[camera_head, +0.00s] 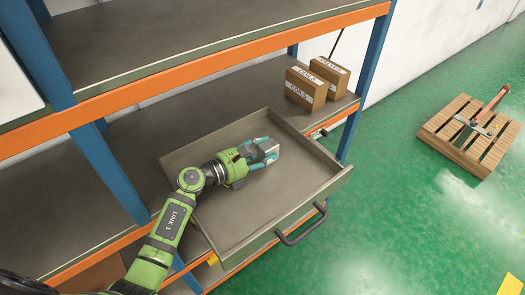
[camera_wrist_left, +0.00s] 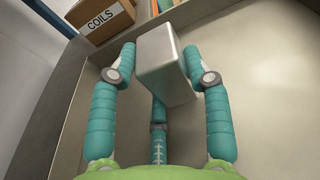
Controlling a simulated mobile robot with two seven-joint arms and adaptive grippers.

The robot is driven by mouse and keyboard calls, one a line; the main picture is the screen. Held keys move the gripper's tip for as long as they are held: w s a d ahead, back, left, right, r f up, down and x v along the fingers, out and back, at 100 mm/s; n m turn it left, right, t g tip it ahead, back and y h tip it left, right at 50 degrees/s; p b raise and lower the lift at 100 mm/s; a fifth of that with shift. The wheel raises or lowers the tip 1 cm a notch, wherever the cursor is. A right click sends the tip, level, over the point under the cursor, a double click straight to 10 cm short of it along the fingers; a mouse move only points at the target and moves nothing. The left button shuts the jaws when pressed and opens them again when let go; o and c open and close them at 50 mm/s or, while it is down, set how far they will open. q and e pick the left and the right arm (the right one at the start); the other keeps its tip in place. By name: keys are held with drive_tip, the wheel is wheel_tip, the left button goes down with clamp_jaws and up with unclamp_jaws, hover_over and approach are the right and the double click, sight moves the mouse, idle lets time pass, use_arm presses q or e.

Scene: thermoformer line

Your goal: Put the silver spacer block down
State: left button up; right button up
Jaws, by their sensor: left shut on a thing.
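The silver spacer block (camera_head: 271,147) is held in my left gripper (camera_head: 262,150), inside the open drawer (camera_head: 240,215) of the shelf. In the left wrist view the block (camera_wrist_left: 163,62) is a plain grey box between the teal fingers (camera_wrist_left: 165,75), tilted, with a third finger below it. Whether the block touches the drawer floor cannot be told. The drawer holds nothing else that I can see. My right gripper is not in view.
Two cardboard boxes, one marked COILS (camera_head: 306,90), stand on the shelf behind the drawer. The blue and orange shelf frame (camera_head: 92,165) rises left of my arm. The drawer's dark handle (camera_head: 302,226) is at its front. A wooden pallet (camera_head: 470,135) lies on the green floor, right.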

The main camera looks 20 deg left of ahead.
sight(259, 152)
use_arm(q)
drive_tip(key=shift+f, duration=0.3)
drive_tip(key=o, duration=1.4)
drive_tip(key=shift+c, duration=0.2)
drive_tip(key=shift+r, duration=0.4)
drive_tip(key=shift+r+p, duration=0.5)
drive_tip(key=shift+p, duration=0.25)
drive_tip(key=shift+s+a+f+b, duration=0.4)
drive_tip(key=shift+s+a+b, duration=0.1)
drive_tip(key=shift+s, duration=0.05)
drive_tip(key=b+v, duration=0.1)
drive_tip(key=v, duration=0.4)
drive_tip(key=shift+s+a+r, duration=0.15)
drive_tip(key=shift+s, duration=0.05)
drive_tip(key=shift+s+a+r, duration=0.15)
drive_tip(key=shift+s, duration=0.05)
